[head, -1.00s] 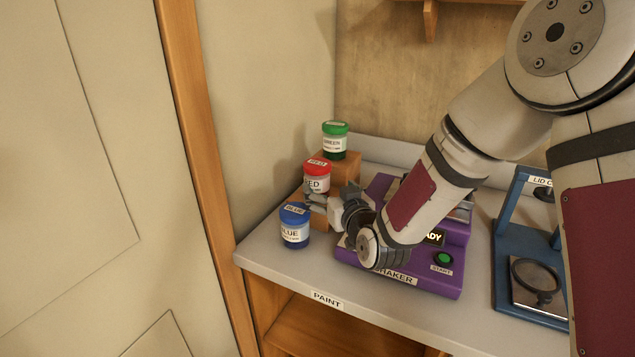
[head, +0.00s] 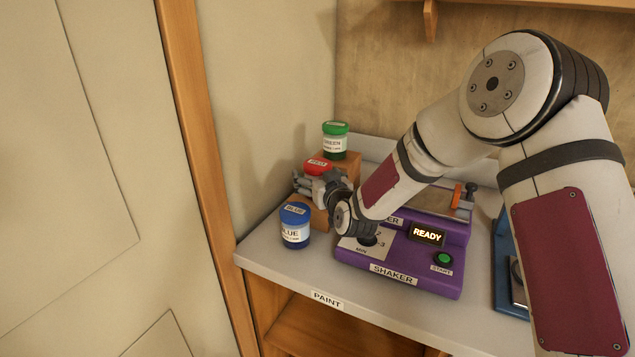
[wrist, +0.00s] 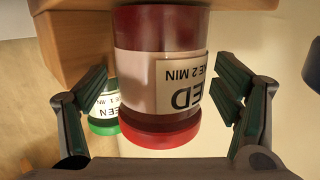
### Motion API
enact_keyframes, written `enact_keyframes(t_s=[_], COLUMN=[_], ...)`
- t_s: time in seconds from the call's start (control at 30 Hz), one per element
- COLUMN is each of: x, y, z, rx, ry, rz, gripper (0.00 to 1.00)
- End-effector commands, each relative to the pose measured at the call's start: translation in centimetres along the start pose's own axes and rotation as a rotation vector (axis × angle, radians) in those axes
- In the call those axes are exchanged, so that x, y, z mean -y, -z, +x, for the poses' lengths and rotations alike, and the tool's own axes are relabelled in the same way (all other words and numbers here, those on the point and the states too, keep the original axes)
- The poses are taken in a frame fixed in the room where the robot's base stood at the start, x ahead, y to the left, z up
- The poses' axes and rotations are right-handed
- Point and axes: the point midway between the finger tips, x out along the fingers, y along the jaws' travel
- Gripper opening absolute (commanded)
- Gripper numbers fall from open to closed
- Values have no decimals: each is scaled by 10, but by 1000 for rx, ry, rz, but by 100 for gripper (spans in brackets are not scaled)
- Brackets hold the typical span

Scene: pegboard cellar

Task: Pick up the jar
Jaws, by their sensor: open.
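Three paint jars stand at the left end of the counter. The red jar (head: 318,166) is on a wooden step and partly hidden behind my gripper (head: 308,184). In the wrist view the red jar (wrist: 160,80) appears upside down, between the two open fingers of my gripper (wrist: 165,100), with a visible gap on each side. The green jar (head: 335,141) stands on a higher step behind, and its lid and label show in the wrist view (wrist: 104,112). The blue jar (head: 295,228) stands lower, in front, on the counter.
The wooden steps (head: 349,168) hold the red and green jars. A purple shaker (head: 400,272) with a READY display sits right of them. A blue stand (head: 503,270) is further right, partly behind my arm. The wall is close on the left.

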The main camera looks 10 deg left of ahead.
Motion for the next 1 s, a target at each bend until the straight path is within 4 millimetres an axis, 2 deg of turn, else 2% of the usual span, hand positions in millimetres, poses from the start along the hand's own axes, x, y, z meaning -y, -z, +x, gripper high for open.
enact_keyframes(t_s=[0.07,0.37,0.77,1.0], x=[0,0,0,0], y=[0,0,7,33], z=[0,0,-1,-5], rx=[0,0,-4,-7], ry=[0,0,0,-1], rz=[0,0,0,-2], gripper=[83,17,16,16])
